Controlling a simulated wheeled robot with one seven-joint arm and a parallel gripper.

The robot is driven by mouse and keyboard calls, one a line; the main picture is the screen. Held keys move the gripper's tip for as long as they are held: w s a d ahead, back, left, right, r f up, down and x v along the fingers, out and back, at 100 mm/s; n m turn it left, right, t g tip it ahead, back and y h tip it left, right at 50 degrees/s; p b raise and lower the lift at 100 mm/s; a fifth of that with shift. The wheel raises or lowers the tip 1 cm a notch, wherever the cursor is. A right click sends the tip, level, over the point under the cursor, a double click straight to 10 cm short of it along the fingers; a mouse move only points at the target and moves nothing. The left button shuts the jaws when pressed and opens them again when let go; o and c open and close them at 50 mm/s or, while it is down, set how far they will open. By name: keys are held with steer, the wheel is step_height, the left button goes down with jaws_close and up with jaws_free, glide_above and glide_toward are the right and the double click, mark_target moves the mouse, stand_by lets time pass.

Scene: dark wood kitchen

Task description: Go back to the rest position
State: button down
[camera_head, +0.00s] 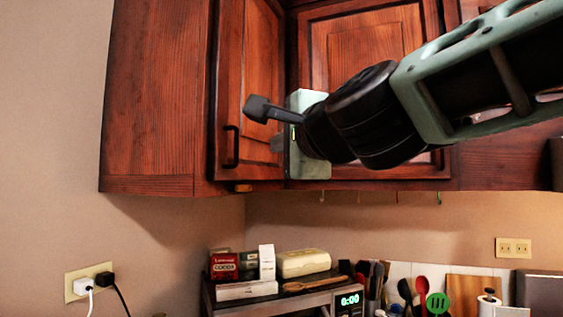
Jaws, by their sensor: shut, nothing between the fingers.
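My gripper (277,143) is at the end of my arm, which reaches in from the upper right. It is in front of the dark wood upper cabinet, near the cabinet door (255,60). The black door handle (231,147) is to the left of my gripper and apart from it in the picture. The fingers are small and grey, shut and empty. The pale green wrist housing hides part of the cabinet behind it.
Below the cabinets stands an appliance with a green 0:00 display (349,300). A red cocoa box (224,266) and a cream container (303,262) are on top. Several utensils (421,285) and a cutting board (469,290) are to the right. The left wall is bare above the outlet (88,281).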

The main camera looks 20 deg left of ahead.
steer(key=s+d+f+n+g+h+b, duration=0.1)
steer(key=s+d+f+n+g+h, duration=0.2)
steer(key=f, duration=0.6)
steer(key=s+d+f+n+g+h+b, duration=0.15)
steer(key=d+f+n, duration=0.3)
steer(key=f, duration=0.55)
steer(key=s+d+f+n+g+h, duration=0.1)
steer(key=s+d+f+n+g, duration=0.3)
steer(key=f, duration=0.5)
steer(key=s+d+f+n+g+h, duration=0.1)
steer(key=s+d+f+h, duration=0.1)
steer(key=s+d+f, duration=0.2)
steer(key=s+d+f+n+g+h+b, duration=0.1)
steer(key=s+d+f+n+h, duration=0.1)
steer(key=d+f, duration=0.5)
steer(key=s+d+f+n+g+h, duration=0.1)
steer(key=s+d+f+h, duration=0.2)
steer(key=s+d+f, duration=0.3)
steer(key=d, duration=0.5)
steer(key=shift+s+d+f+n, duration=0.15)
steer(key=shift+s+f+n, duration=0.1)
steer(key=shift+f+n, duration=0.1)
steer(key=shift+r+g, duration=0.1)
steer(key=shift+g, duration=0.15)
